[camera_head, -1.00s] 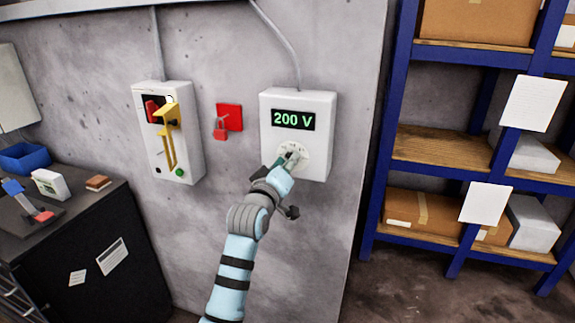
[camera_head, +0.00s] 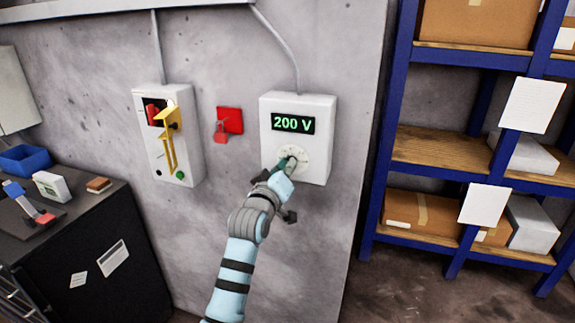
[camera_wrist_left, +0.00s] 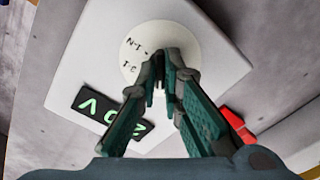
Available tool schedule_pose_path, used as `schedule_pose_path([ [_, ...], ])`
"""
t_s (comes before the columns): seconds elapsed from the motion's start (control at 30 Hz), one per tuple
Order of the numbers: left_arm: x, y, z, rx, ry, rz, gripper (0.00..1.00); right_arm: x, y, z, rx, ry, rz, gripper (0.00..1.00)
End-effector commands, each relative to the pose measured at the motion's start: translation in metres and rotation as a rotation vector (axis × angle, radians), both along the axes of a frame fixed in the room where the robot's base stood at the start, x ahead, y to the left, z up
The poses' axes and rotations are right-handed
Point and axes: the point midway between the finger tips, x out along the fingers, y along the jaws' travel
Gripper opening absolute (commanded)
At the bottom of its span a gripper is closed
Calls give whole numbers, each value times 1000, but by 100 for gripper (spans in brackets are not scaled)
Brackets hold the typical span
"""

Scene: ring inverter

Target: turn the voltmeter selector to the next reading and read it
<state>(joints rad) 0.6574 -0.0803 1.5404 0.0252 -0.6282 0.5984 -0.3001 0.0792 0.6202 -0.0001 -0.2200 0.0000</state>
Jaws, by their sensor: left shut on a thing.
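The voltmeter (camera_head: 325,150) is a white box on the grey wall. Its display (camera_head: 293,124) reads 200 V in green. Below it is a round pale selector dial (camera_head: 300,155). My left gripper (camera_head: 287,165) reaches up to the dial and is shut on the selector knob, which its fingers mostly hide. In the left wrist view, the fingers (camera_wrist_left: 166,75) meet over the dial (camera_wrist_left: 138,40); labels like "N-T" and "T-C" show beside them. The display (camera_wrist_left: 110,115) appears upside down there, partly covered by a finger. My right gripper is not in view.
A red padlock (camera_head: 221,136) hangs at a red plate left of the voltmeter. Farther left is a white switch box (camera_head: 188,110) with a yellow handle. A dark cabinet (camera_head: 85,240) stands at left, blue shelving (camera_head: 388,130) at right.

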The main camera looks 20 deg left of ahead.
Motion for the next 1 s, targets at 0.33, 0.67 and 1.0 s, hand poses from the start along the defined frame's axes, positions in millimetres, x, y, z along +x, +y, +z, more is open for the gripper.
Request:
schedule_pose_path([
  [0.33,0,0,3,266,-13,-1,0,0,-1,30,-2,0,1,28],
  [0.67,0,0,2,522,-30,0,0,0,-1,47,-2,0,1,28],
  [1.0,0,0,1,661,-41,0,0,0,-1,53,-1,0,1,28],
])
